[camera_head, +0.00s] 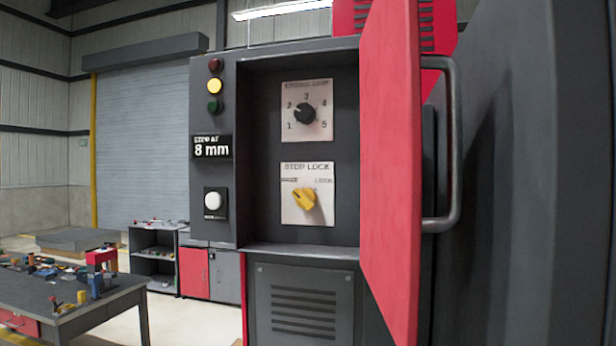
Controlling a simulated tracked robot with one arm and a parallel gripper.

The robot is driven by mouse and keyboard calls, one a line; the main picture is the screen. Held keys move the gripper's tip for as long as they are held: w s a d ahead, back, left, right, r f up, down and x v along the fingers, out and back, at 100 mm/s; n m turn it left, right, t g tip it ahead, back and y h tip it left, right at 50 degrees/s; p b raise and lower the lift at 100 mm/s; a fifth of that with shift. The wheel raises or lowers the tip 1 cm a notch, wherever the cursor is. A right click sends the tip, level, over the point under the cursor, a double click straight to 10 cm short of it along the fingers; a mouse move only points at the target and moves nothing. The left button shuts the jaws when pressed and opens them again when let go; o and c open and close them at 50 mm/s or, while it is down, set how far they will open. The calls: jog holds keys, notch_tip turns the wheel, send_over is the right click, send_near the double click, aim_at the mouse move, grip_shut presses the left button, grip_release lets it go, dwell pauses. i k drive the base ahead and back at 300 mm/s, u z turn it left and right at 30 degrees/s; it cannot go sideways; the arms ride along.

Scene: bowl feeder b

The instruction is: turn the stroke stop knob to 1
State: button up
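The stroke stop knob (305,113) is a small black knob on a pale plate (321,131) in the upper part of the open cabinet recess. The plate carries the numbers 1 to 5 in an arc, with 3 at the top. The knob seems to point up-left, near 2, but its mark is small. Below it, a yellow stop lock knob (305,198) sits tilted on a second pale plate (318,216); its small labels are hard to read. A display (212,147) left of the recess reads "STOP AT 8 mm". My gripper is not in view.
The red cabinet door (390,180) stands open on the right, its grey handle (450,145) sticking out. Red, yellow and green lamps (215,86) and a white button (213,201) are left of the recess. A cluttered workbench (60,300) stands lower left.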

aim_at(305, 114)
jog(key=u, duration=1.8)
jog(key=k, duration=0.5)
jog(key=z, duration=1.15)
jog(key=i, duration=1)
